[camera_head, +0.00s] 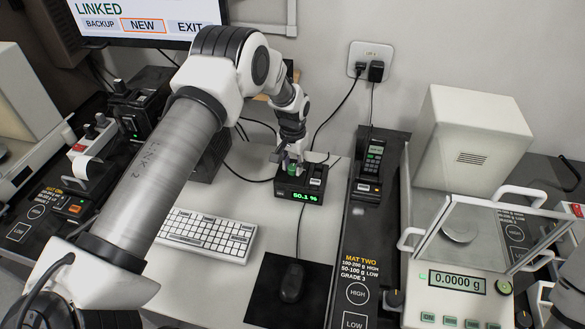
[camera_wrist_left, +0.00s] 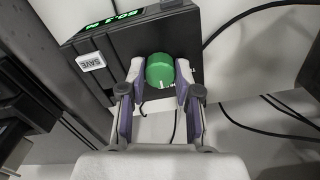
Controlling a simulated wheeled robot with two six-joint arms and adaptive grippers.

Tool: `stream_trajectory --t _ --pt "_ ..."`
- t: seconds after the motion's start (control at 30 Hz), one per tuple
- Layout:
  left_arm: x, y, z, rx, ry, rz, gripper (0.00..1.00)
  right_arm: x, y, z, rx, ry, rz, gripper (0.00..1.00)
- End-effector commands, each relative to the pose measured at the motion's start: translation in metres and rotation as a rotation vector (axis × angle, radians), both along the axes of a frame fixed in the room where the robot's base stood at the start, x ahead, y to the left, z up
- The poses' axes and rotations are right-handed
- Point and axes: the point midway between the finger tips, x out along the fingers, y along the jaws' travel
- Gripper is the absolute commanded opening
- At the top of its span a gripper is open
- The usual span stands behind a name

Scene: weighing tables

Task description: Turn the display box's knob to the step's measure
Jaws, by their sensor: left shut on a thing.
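The display box (camera_head: 299,190) is a small black box on the white table near the wall, and its green readout shows about 50.1 %. Its round green knob (camera_wrist_left: 160,70) is on the box's top; in the head view it is mostly hidden by my gripper. My left gripper (camera_wrist_left: 161,78) comes down over the box with one finger on each side of the knob, shut on it. It also shows in the head view (camera_head: 289,160). A SAVE label (camera_wrist_left: 91,61) is on the box beside the knob. My right gripper is not in view.
A white keyboard (camera_head: 208,235) and a black mouse (camera_head: 292,281) on a dark pad lie in front. A handset in a cradle (camera_head: 372,165) stands right of the box. A balance (camera_head: 457,282) reading 0.0000 g is at right. Cables run behind the box.

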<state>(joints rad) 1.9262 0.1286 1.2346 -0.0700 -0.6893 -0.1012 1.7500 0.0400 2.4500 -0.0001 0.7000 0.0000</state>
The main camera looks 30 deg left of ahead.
Motion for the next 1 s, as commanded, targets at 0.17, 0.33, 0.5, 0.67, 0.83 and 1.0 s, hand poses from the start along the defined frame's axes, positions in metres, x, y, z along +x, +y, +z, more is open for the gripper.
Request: stream_trajectory --t 0.17,0.33,0.5,0.67,0.83,1.0 --pt "-0.003 -0.001 -0.006 -0.001 0.009 -0.166 0.00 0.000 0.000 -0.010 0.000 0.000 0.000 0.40" --pt "-0.003 -0.001 -0.006 -0.002 0.008 -0.328 0.00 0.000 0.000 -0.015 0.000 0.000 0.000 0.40" --pt "-0.003 -0.001 -0.006 -0.002 0.008 -0.489 0.00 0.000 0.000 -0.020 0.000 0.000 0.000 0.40" --pt "-0.003 -0.001 -0.006 -0.002 0.009 -0.638 0.00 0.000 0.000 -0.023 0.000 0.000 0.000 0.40" --pt "-0.004 -0.001 -0.005 -0.002 0.010 -0.778 0.00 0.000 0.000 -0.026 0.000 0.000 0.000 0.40" --pt "-0.004 -0.001 -0.005 -0.003 0.010 -0.887 0.00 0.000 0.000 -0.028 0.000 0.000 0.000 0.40"
